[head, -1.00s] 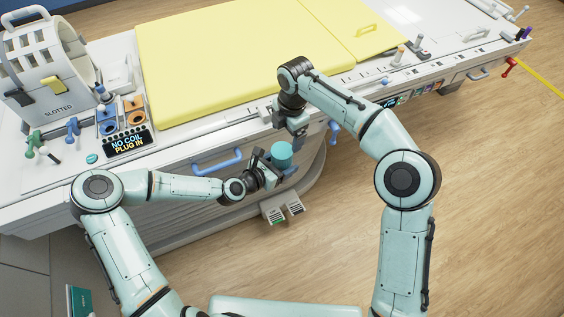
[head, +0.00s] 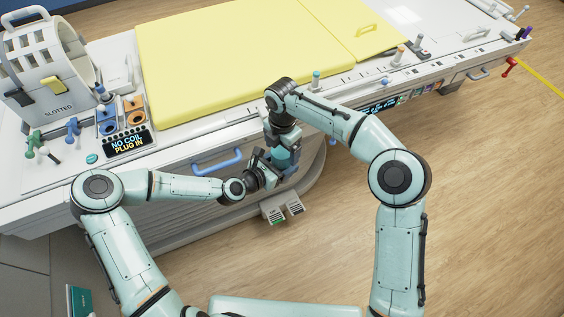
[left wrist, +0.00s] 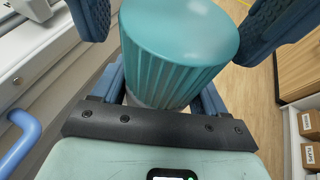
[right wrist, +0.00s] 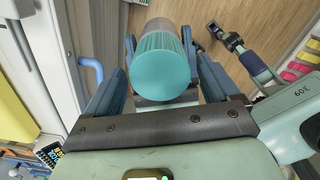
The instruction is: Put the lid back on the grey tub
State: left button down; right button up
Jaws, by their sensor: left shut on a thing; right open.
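The teal ribbed lid shows large in the left wrist view (left wrist: 180,45) and end-on in the right wrist view (right wrist: 161,72). It sits on the end of the grey tub (right wrist: 158,26); whether it is fully seated I cannot tell. A sliver of the tub shows under the lid in the left wrist view (left wrist: 145,102). My left gripper (head: 279,168) is shut on the tub, below the lid. My right gripper (head: 284,150) is open above it, with one finger on each side of the lid. In the head view the right gripper mostly hides lid and tub.
The scanner table with its yellow pad (head: 215,65) lies just behind the grippers. A blue handle (head: 217,163) on its side is close to my left gripper. Grey foot pedals (head: 282,208) stand on the floor below. The wooden floor to the right is clear.

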jog(key=shift+f, duration=1.3)
jog(key=c, duration=1.1)
jog(key=o, duration=1.2)
jog(key=shift+r, duration=0.1)
jog(key=shift+r, duration=3.95)
jog(key=shift+c, duration=0.5)
